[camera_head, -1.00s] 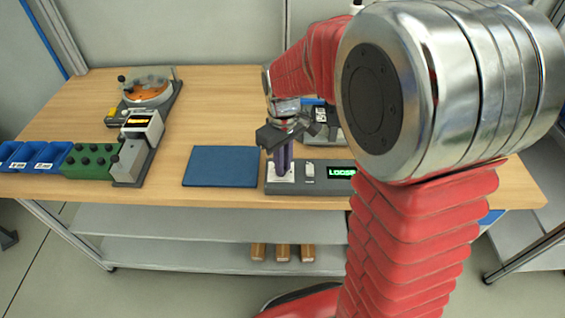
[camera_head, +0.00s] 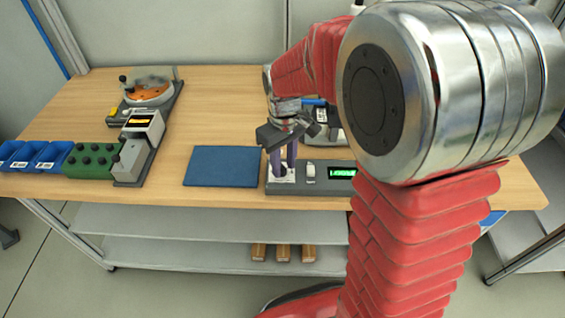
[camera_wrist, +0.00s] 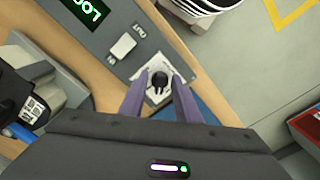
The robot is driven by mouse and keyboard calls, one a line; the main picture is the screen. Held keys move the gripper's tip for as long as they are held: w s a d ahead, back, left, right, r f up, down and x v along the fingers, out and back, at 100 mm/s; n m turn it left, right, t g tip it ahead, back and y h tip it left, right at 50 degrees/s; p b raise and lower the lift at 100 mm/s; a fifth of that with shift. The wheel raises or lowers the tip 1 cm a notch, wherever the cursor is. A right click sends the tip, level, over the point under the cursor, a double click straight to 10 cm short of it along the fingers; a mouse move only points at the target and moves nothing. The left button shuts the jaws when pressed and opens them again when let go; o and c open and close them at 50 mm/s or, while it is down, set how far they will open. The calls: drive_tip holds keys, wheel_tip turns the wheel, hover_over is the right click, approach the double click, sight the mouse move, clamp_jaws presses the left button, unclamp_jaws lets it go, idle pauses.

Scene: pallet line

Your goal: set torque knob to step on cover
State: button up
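The black torque knob (camera_wrist: 160,86) sits on a white plate (camera_wrist: 172,66) on the grey control unit (camera_head: 312,188). In the wrist view the two purple fingers of my gripper (camera_wrist: 162,98) stand on either side of the knob, with gaps visible. My gripper (camera_head: 281,166) also shows in the head view, pointing down over the white plate; its fingers hide the knob there. A white rocker switch (camera_wrist: 123,46) is beside the plate. The green display (camera_head: 342,172) appears to read LOOSE; in the wrist view it is cut off. I cannot make out a step number on any cover.
A blue mat (camera_head: 222,167) lies left of the control unit. Farther left stand a green block with knobs (camera_head: 90,161), blue bins (camera_head: 50,157), and a station with an orange disc (camera_head: 148,92) under a clear cover. The bench front edge is close to the unit.

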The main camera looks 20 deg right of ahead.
sight(283, 167)
wheel_tip(283, 167, up, 14)
drive_tip(key=shift+f, duration=0.15)
idle(0.7)
drive_tip(key=s+m+t, duration=0.4)
drive_tip(key=s+t, duration=0.1)
drive_tip(key=s, duration=1.2)
drive_tip(key=shift+s+a+t, duration=0.2)
drive_tip(key=shift+s+t, duration=0.1)
idle(0.5)
